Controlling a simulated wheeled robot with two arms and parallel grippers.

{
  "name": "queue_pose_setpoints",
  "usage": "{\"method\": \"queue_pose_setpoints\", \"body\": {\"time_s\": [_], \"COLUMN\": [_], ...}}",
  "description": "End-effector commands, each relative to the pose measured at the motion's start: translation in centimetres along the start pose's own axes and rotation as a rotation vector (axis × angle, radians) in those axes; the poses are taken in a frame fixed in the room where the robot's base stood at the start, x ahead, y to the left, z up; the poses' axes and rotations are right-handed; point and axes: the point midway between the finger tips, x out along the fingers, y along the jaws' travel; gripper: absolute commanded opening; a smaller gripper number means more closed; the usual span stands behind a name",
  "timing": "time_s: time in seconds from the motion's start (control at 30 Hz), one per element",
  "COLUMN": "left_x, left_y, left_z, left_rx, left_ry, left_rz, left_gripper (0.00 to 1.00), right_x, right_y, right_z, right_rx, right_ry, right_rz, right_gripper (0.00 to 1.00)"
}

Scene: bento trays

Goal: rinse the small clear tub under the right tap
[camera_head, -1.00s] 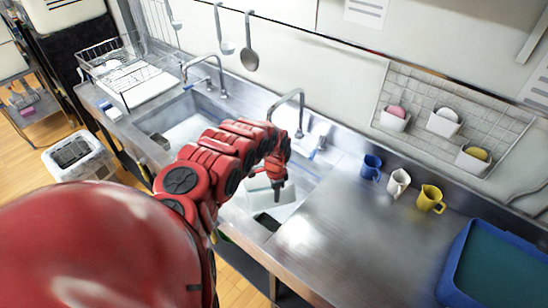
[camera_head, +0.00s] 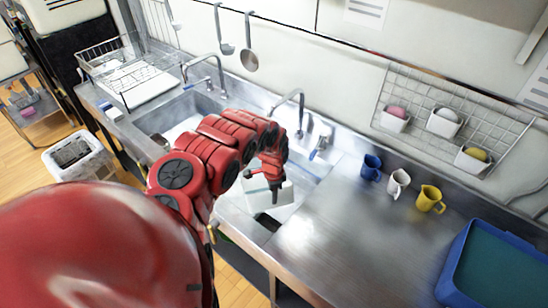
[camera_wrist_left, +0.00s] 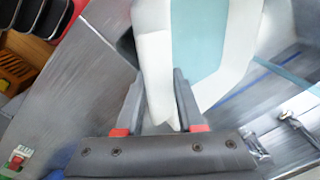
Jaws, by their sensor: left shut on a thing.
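My left gripper (camera_head: 275,195) is shut on the small clear tub (camera_head: 285,195), over the right-hand sink basin. The tub looks pale and partly see-through, and my fingers and wrist hide part of it. In the left wrist view, the fingers of my left gripper (camera_wrist_left: 160,82) pinch a whitish wall of the tub (camera_wrist_left: 154,62), with a pale teal face beside it. The right tap (camera_head: 298,98) arches over the back of the basin. The tub is in front of its spout in the picture. No water stream is visible. My right gripper is out of view.
The left tap (camera_head: 211,64) and a wire dish rack (camera_head: 125,70) are at the left. A blue mug (camera_head: 371,167), a white mug (camera_head: 398,182) and a yellow mug (camera_head: 430,199) stand on the counter (camera_head: 330,230). A blue tray (camera_head: 455,260) is at the right. The counter's middle is clear.

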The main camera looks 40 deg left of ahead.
Motion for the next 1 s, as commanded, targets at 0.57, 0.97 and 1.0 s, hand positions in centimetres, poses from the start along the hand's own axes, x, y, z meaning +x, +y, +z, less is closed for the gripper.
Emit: {"method": "queue_pose_setpoints", "body": {"time_s": [0.57,0.97,1.0], "left_x": [-2.8,-2.8,-2.8], "left_y": [2.2,2.4,2.4], "left_z": [2.3,2.3,2.3], "left_rx": [0.000,0.001,0.001], "left_ry": [-0.001,-0.001,-0.001], "left_rz": [0.000,0.001,0.001], "left_gripper": [0.00,0.00,0.00], "right_x": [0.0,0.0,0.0], "right_y": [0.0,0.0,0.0], "right_z": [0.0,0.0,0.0], "right_rx": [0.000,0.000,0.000], "right_ry": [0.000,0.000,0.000], "right_rz": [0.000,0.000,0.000], "right_gripper": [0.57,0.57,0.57]}}
